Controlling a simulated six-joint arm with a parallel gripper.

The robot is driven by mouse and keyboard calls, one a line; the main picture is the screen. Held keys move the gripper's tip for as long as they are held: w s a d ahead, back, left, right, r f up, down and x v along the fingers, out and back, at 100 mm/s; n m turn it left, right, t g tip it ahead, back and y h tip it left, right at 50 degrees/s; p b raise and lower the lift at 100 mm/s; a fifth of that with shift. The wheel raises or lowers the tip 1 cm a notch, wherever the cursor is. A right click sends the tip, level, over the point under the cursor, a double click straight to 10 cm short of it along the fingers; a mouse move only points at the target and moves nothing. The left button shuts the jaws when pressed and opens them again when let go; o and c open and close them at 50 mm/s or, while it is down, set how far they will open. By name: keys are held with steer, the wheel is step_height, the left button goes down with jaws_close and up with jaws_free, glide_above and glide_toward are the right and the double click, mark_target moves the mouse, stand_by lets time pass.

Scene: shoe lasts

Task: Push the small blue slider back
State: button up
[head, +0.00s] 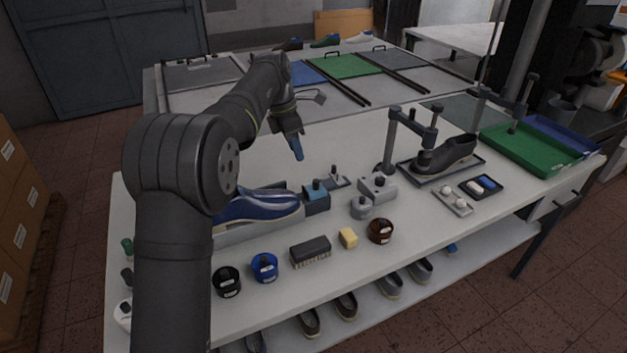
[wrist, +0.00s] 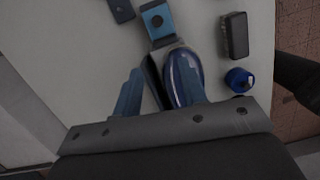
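A small blue block (head: 316,196) with a dark knob on top stands at the right end of a low grey fixture (head: 262,229). A dark blue shoe (head: 262,207) lies on this fixture, its right end close to the block. The wrist view also shows the blue block (wrist: 158,20) just beyond the shoe (wrist: 186,78). My gripper (head: 297,147) is above the bench, behind and higher than the block, pointing down. In the wrist view its blue fingers (wrist: 160,78) are apart, with nothing held; the shoe appears below, between them. My arm hides the fixture's left part.
A small grey plate with a knob (head: 335,181) lies behind the block. Grey blocks (head: 377,188) stand to its right. The bench behind the fixture is mostly clear.

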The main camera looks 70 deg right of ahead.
mark_target(315, 180)
step_height(315, 180, up, 4)
steer(key=w+m+g, duration=0.2)
steer(key=m, duration=0.1)
steer(key=shift+h, duration=0.3)
steer(key=x, duration=1.7)
steer(key=shift+s+r, duration=0.1)
steer(key=shift+s, duration=0.1)
jaws_close()
